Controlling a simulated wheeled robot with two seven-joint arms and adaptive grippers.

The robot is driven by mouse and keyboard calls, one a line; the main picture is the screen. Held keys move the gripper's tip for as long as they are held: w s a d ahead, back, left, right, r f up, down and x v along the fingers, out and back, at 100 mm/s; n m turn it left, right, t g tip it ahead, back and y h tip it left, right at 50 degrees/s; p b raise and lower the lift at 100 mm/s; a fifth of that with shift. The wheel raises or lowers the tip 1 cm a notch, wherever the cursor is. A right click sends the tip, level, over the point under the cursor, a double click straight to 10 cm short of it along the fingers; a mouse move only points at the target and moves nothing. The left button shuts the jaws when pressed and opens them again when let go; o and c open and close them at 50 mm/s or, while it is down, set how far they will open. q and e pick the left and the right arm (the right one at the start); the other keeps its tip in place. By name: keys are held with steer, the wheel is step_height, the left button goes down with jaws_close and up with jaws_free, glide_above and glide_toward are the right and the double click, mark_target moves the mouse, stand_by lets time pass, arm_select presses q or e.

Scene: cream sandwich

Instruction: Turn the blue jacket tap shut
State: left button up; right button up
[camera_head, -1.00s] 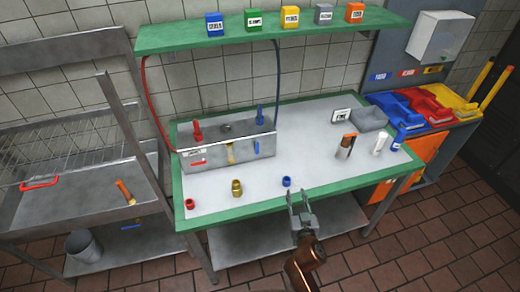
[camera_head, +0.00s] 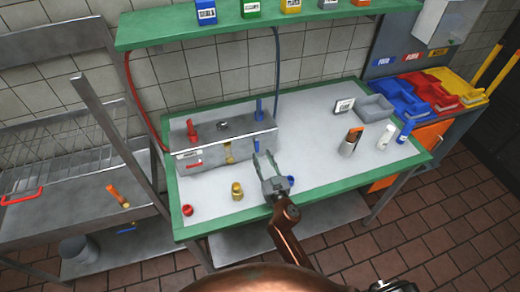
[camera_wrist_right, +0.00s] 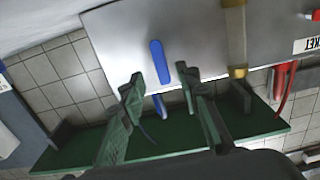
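The steel jacket box (camera_head: 205,158) stands on the table. Its blue tap lever (camera_head: 257,146) is at the right of the front face and points up and down. In the right wrist view the blue lever (camera_wrist_right: 159,62) stands upright on the steel face, between and just beyond the fingertips. My right gripper (camera_head: 263,156) is open and empty, reaching towards the lever from the front; its fingers (camera_wrist_right: 160,74) also show in the wrist view. I see no clear contact. A red lever (camera_head: 194,164) lies nearly level at the left of the face. My left gripper is not in view.
A brass tap (camera_head: 228,153) is mid-face. A brass fitting (camera_head: 237,191), a red ring (camera_head: 187,210) and a blue ring (camera_head: 290,180) stand along the table front, the blue one beside my right gripper. A blue upright handle (camera_head: 259,108) is on the box top.

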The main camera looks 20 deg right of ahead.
mark_target(258, 147)
steer(key=shift+w+a+f, duration=0.1)
steer(key=shift+w+a, duration=0.05)
steer(key=shift+w, duration=2.1)
jaws_close()
